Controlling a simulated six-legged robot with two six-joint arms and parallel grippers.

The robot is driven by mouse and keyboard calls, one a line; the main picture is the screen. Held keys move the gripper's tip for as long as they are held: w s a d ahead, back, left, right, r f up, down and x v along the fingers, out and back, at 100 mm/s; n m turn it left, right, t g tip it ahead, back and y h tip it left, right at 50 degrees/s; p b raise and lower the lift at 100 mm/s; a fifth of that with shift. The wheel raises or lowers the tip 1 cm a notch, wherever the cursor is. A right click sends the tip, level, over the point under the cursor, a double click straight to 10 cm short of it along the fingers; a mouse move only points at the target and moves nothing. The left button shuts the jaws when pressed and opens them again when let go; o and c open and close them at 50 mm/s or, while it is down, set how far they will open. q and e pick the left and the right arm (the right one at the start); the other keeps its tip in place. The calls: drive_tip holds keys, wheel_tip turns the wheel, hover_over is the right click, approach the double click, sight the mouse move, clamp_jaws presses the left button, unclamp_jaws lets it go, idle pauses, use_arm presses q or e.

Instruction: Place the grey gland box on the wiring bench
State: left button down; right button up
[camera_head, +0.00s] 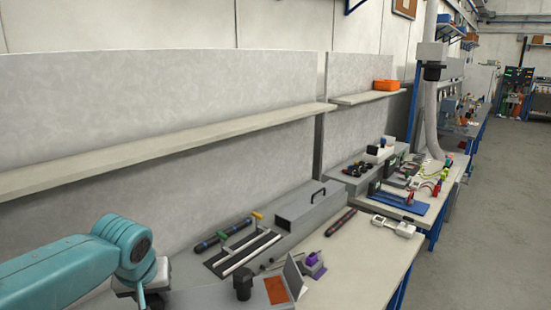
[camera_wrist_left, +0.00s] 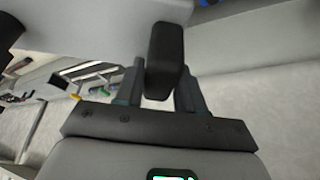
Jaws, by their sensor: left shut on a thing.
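My left gripper (camera_head: 142,300) is low at the left in the head view, its fingertips cut off by the bottom edge. In the left wrist view the fingers (camera_wrist_left: 163,88) are shut on a black, rounded block-like part. It appears to belong to a light grey body (camera_wrist_left: 90,28), which looks like the grey gland box. In the head view a grey top (camera_head: 208,297) beside the gripper, with a black knob (camera_head: 243,286), may be the same box. Its base is out of view. The pale bench top (camera_head: 365,265) runs below and to the right. My right gripper is not in view.
A long grey case with a black handle (camera_head: 308,208) stands along the back. Black rails (camera_head: 242,252), a purple part (camera_head: 314,262) and a white device (camera_head: 393,226) occupy the bench. The front right bench area is clear. A shelf (camera_head: 170,148) projects above.

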use_arm(q)
drive_tip(key=shift+m+h, duration=0.3)
drive_tip(key=shift+m, duration=0.5)
drive_tip(key=s+d+f, duration=0.2)
drive_tip(key=d, duration=0.1)
drive_tip(key=s+d+f, duration=0.1)
drive_tip(key=shift+s+d, duration=0.15)
drive_tip(key=shift+s, duration=0.05)
drive_tip(key=shift+m+h, duration=0.3)
drive_tip(key=shift+m, duration=0.5)
drive_tip(key=f, duration=0.1)
drive_tip(key=s+d+f, duration=0.1)
drive_tip(key=d+f, duration=0.1)
drive_tip(key=shift+s+d+f, duration=0.2)
drive_tip(key=shift+s+f, duration=0.15)
drive_tip(key=shift+a, duration=0.1)
drive_tip(key=shift+s, duration=0.15)
